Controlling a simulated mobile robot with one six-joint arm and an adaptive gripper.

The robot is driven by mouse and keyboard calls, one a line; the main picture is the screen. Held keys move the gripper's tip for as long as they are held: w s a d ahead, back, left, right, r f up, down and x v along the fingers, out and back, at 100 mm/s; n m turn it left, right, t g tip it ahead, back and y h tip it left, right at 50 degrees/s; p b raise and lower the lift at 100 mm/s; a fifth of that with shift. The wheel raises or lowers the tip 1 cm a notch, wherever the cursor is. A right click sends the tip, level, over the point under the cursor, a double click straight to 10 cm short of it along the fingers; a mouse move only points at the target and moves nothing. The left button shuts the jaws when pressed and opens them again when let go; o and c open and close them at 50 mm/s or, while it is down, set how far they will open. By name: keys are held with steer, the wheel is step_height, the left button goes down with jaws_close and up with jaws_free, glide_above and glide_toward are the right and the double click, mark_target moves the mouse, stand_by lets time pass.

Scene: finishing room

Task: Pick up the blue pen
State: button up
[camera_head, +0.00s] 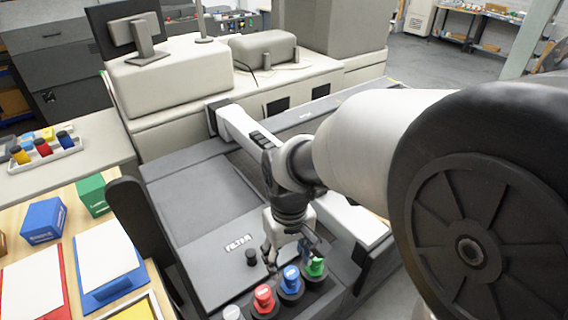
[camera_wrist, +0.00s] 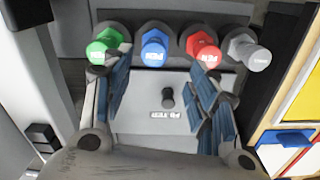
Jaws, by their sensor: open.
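The blue pen (camera_head: 291,280) stands in a dark round holder in a row along the front edge of the grey machine, between a red pen (camera_head: 264,298) and a green pen (camera_head: 315,266). In the wrist view the blue pen (camera_wrist: 154,48) shows its labelled end just beyond the fingertips. My gripper (camera_head: 291,250) is open and empty, pointing down close behind the pen row. In the wrist view my gripper (camera_wrist: 156,80) has its two blue-padded fingers spread wide, with the blue pen roughly centred between them. I cannot tell the exact height gap.
A white pen (camera_head: 233,313) stands at the row's end. A small black knob (camera_head: 251,257) rises from the flat machine top close to my gripper. A wooden table (camera_head: 70,210) with coloured boxes and folders lies to the left. The machine's flat top (camera_head: 200,195) is mostly clear.

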mark_target(292, 273)
step_height(292, 273, down, 4)
steer(key=shift+f+b, duration=0.15)
steer(key=shift+b, duration=0.3)
steer(key=f, duration=0.1)
steer(key=f+b, duration=0.1)
steer(key=f, duration=0.1)
steer(key=f+b, duration=0.1)
steer(key=f, duration=0.1)
steer(key=shift+w+d, duration=0.1)
steer(key=shift+d, duration=0.3)
steer(key=shift+c, duration=0.6)
steer(key=c, duration=1.1)
